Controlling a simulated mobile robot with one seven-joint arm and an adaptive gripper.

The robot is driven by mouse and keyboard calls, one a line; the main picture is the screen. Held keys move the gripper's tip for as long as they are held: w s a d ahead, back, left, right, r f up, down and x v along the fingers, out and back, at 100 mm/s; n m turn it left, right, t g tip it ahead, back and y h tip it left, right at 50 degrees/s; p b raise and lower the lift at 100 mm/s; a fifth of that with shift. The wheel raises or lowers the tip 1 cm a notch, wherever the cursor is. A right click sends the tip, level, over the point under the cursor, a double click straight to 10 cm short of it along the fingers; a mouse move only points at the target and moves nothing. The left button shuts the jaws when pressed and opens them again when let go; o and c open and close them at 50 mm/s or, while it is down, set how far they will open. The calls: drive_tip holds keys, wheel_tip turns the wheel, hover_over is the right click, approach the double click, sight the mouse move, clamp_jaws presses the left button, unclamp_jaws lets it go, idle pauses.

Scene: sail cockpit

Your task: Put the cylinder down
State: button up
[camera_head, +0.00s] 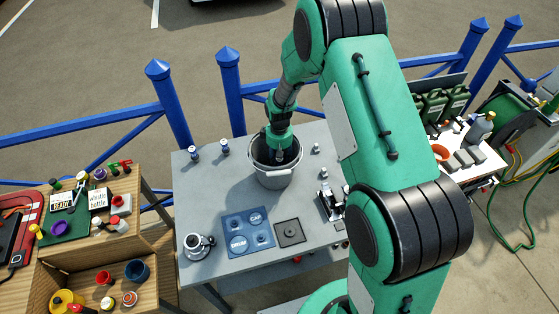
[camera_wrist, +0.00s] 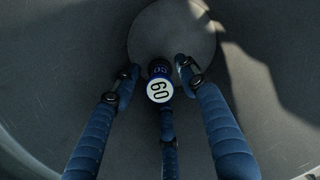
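A grey bucket (camera_head: 274,179) stands on the grey table, and my gripper (camera_head: 279,155) reaches down into it from above.
The grey table (camera_head: 208,190) also holds a blue pad (camera_head: 248,234), a dark square pad (camera_head: 290,232), a silver pot-like object (camera_head: 197,245) and several small cylinders (camera_head: 224,147). Blue railings (camera_head: 168,105) run behind. A cluttered wooden shelf (camera_head: 140,245) stands left. The bucket wall surrounds my fingers.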

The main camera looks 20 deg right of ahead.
drive_tip(key=shift+r, duration=0.15)
wheel_tip(320, 180, up, 12)
drive_tip(key=shift+p, duration=0.35)
idle(0.4)
idle(0.5)
